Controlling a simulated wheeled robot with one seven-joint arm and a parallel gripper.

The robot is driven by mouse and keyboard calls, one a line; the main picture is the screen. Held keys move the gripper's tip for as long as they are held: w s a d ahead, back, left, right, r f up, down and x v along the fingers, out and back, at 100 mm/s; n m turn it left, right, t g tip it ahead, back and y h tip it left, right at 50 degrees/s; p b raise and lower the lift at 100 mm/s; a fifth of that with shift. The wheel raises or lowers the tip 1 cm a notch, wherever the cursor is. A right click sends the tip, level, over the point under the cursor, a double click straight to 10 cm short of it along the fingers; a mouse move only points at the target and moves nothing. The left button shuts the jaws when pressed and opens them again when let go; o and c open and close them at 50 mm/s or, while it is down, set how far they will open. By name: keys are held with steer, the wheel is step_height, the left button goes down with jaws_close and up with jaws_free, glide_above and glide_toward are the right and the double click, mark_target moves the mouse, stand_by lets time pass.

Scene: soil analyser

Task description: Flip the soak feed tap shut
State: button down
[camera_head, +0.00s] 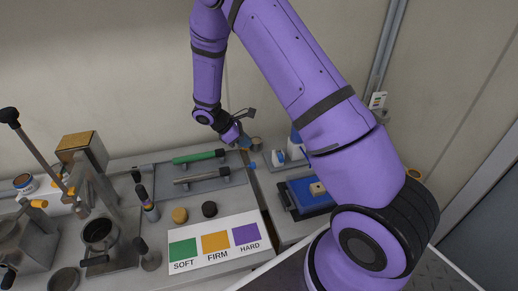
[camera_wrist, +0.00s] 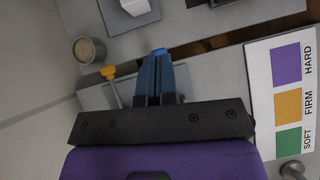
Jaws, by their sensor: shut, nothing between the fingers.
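An orange tap-like handle (camera_wrist: 100,73) on a thin stem shows left of my fingers in the wrist view. A small blue piece (camera_wrist: 160,51) shows right at my fingertips, and a small blue spot (camera_head: 252,164) lies below my gripper in the head view. I cannot tell which of these is the soak feed tap, or whether it stands open or shut. My gripper (camera_wrist: 157,76) is shut and empty, its blue-grey fingers together. In the head view my gripper (camera_head: 244,142) hangs at the back of the bench. Contact with either piece cannot be told.
A soil-filled cup (camera_wrist: 89,48) stands close to my gripper. A green-handled tool (camera_head: 199,157) lies on a grey tray to the left. A SOFT/FIRM/HARD card (camera_head: 227,257) lies in front. A blue tray (camera_head: 308,195) stands to the right, partly behind my arm.

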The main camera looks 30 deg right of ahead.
mark_target(280, 156)
steer(key=s+d+r+x, duration=0.1)
steer(key=x, duration=1.1)
steer(key=shift+d+r, duration=0.2)
steer(key=shift+d, duration=0.3)
